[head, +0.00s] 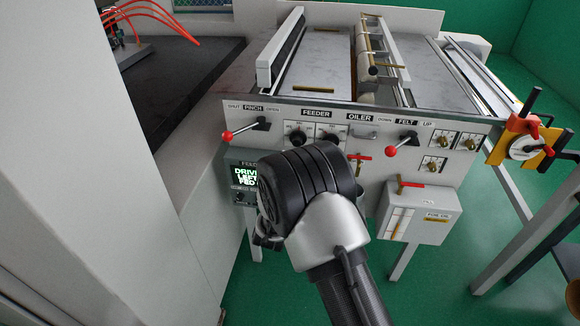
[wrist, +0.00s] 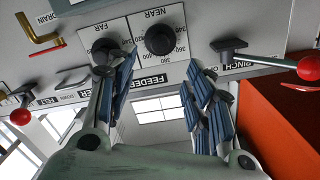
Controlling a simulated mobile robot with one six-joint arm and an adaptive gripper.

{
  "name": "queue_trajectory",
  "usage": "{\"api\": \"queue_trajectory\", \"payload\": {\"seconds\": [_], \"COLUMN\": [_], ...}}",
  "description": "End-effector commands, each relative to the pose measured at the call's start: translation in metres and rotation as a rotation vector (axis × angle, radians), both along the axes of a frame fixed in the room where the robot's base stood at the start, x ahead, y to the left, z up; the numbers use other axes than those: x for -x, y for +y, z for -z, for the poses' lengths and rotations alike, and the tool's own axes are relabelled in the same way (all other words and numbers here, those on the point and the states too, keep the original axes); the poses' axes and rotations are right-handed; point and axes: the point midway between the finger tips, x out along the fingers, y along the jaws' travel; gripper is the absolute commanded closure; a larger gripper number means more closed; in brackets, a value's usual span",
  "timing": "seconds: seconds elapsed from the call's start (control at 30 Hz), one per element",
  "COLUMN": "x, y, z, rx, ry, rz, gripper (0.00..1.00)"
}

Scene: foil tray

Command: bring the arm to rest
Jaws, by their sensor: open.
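My gripper (wrist: 161,72) is open in the wrist view, with its two blue-padded fingers apart and nothing between them. Beyond the fingers is the feeder panel, upside down in that view, with two black knobs marked FAR (wrist: 104,50) and NEAR (wrist: 165,40). The left finger overlaps the FAR knob in the picture; I cannot tell whether they touch. In the head view my arm's black and silver wrist (head: 312,205) stands in front of the machine's panel, and the gripper's fingers are mostly hidden behind it.
The panel (head: 287,112) carries a red-balled pinch lever (head: 227,135) at left and another red-balled felt lever (head: 391,152) at right. A small display (head: 245,177), a pump box (head: 424,211) and an orange-yellow crank unit (head: 523,143) stick out. A white column (head: 75,130) closes off the left.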

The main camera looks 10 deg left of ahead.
Motion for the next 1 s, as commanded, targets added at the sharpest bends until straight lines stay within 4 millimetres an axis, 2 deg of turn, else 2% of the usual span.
{"api": "queue_trajectory", "payload": {"seconds": [0.37,0.47,0.57,0.63,0.73,0.87,1.0], "x": [-0.001,-0.003,-0.007,-0.007,0.004,0.035,0.087], "y": [0.0,-0.002,-0.009,-0.017,-0.032,-0.056,-0.086], "z": [-0.001,-0.012,-0.036,-0.059,-0.093,-0.131,-0.161], "rx": [-0.001,-0.007,-0.017,-0.02,-0.015,0.015,0.067], "ry": [0.001,0.017,0.069,0.127,0.222,0.343,0.474], "rz": [0.0,-0.009,-0.034,-0.064,-0.117,-0.187,-0.252], "gripper": [0.52,0.52,0.52,0.52,0.52,0.52,0.52]}}
